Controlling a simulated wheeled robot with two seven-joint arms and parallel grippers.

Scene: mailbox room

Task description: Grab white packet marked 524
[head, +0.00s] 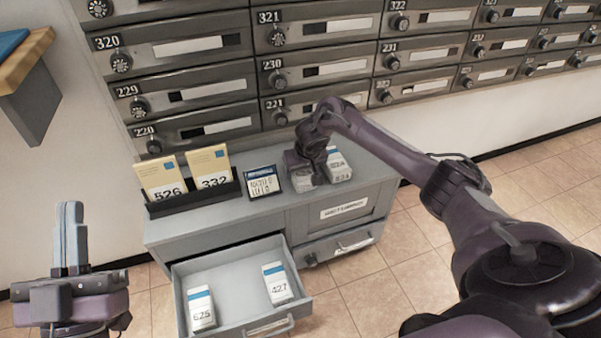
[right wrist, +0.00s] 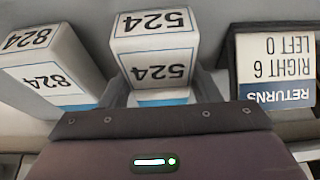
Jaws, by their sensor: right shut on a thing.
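The white packet marked 524 (right wrist: 155,58) stands between the fingers of my right gripper in the right wrist view. It is white with a blue band, and the number shows on its top and side. In the head view, my right gripper (head: 304,172) is on the cabinet top, shut on this packet (head: 302,182), which is partly hidden by the gripper. A similar white packet marked 824 (head: 339,166) stands right beside it; it also shows in the right wrist view (right wrist: 50,68). My left gripper (head: 70,238) is empty, upright at the lower left, its fingers together.
A returns sign (head: 264,182) stands left of the held packet. A black holder (head: 195,198) has yellow packets 526 (head: 162,178) and 332 (head: 210,167). The open drawer (head: 235,285) holds white packets 625 (head: 200,308) and 427 (head: 277,284). Mailboxes (head: 190,85) rise behind.

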